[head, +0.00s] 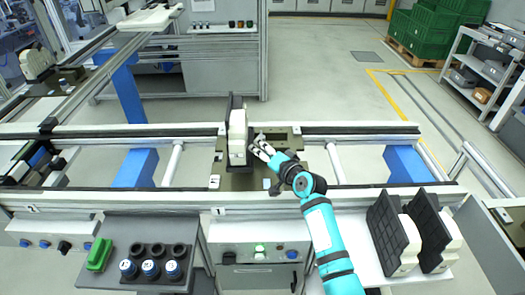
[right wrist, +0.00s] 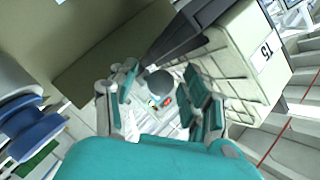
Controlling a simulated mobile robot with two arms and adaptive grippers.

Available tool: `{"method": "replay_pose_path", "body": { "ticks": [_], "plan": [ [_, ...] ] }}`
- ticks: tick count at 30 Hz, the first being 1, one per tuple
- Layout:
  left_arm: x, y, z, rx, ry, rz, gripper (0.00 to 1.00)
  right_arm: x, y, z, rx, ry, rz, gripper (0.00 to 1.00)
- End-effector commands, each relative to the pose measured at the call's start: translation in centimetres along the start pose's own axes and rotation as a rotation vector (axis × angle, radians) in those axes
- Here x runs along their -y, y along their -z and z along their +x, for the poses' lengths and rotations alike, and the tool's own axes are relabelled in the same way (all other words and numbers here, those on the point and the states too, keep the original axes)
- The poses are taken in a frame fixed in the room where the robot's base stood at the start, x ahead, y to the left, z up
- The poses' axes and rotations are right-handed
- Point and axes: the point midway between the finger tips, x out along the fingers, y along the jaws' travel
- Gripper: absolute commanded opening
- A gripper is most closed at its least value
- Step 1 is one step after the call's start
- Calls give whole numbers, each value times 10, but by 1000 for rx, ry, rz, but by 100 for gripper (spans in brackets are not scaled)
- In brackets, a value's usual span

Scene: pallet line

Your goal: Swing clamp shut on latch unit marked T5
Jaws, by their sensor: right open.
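A latch unit (head: 237,138) with a white body and a dark back plate stands upright on a pallet plate (head: 232,180) on the line. In the right wrist view its white ribbed body (right wrist: 235,70) fills the upper right and bears a label that reads as T5 (right wrist: 265,51). My right gripper (head: 257,147) is just right of the unit, close to it. In the right wrist view its two fingers (right wrist: 165,105) are apart, with a round grey knob (right wrist: 160,82) showing between them. I cannot tell whether they touch it. The clamp's shape is largely hidden. My left gripper is not in view.
Two similar dark-and-white units (head: 394,235) stand on the right-hand bench. A front tray (head: 120,225) holds a green block (head: 99,254) and several round pieces. A control panel (head: 258,245) with buttons is at front centre. Rails (head: 380,131) run behind and before the unit.

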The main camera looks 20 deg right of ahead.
Motion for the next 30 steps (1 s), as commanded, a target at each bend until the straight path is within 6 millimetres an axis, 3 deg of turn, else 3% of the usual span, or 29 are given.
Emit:
{"method": "replay_pose_path", "body": {
  "ticks": [10, 21, 30],
  "plan": [
    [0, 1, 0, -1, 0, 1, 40, 0, 0, 4, 0, 0, -1, 48],
    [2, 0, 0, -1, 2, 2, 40, 0, 0, 3, 0, -1, -1, 0],
    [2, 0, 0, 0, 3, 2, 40, 0, 0, 3, 0, -1, -1, 0]
  ]
}}
